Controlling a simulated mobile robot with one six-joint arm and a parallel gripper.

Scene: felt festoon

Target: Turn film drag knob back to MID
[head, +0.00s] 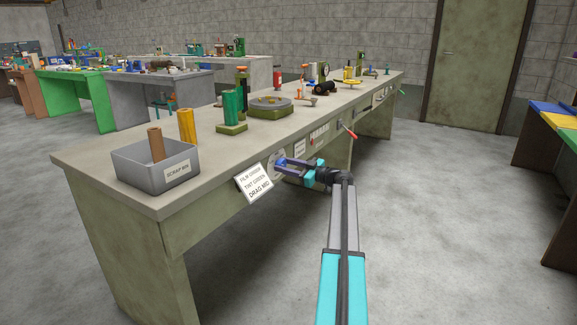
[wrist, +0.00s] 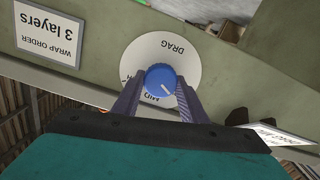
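The film drag knob (wrist: 161,80) is blue with a white pointer line, on a round white dial (wrist: 155,50) marked DRAG. In the wrist view the lettering is upside down. The line points to the lower right; a partly hidden MID mark lies below the knob, slightly left. My gripper (wrist: 160,78) has one purple finger on each side of the knob, tips close to its edges. Whether they press on it I cannot tell. In the head view, my gripper (head: 284,166) is at the bench's front panel, and the knob is a small blue spot between the fingers.
A card (head: 255,184) reading DRAG MID hangs on the bench front, left of my gripper. A grey scrap bin (head: 135,175) stands on the bench's near corner. A red-handled lever (head: 350,132) sticks out farther right. The floor beside the bench is clear.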

